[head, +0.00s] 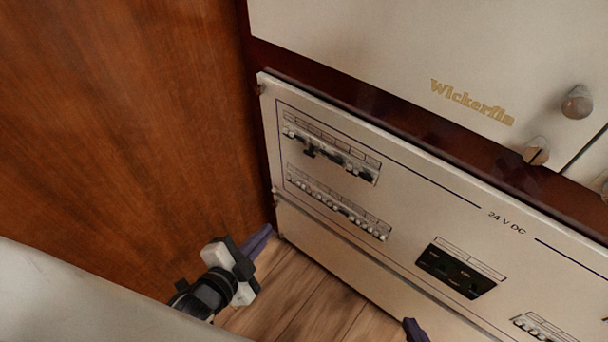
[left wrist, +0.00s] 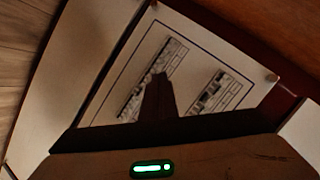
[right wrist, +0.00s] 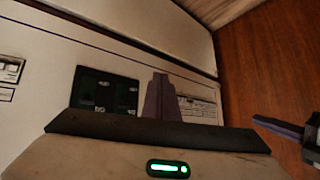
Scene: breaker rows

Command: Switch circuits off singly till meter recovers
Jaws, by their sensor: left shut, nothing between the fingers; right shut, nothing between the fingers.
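A cream "24 V DC" panel (head: 400,215) carries an upper breaker row (head: 330,150) and a lower breaker row (head: 338,202) at its left. The individual lever positions are too small to tell. A black inset (head: 460,270) sits right of the rows; it also shows in the right wrist view (right wrist: 105,92), its markings unreadable. My left gripper (head: 258,241) is shut and empty, below and left of the rows. In the left wrist view its fingers (left wrist: 158,92) overlap one row. My right gripper (head: 416,329) is shut at the bottom edge, below the black inset; its fingers (right wrist: 161,95) hide part of a row.
A wooden wall (head: 130,110) stands close on the left. Above the panel is a cream cabinet front (head: 400,40) with round knobs (head: 577,102). Another switch row (head: 540,327) is partly in view at lower right. A plank floor (head: 300,300) lies below.

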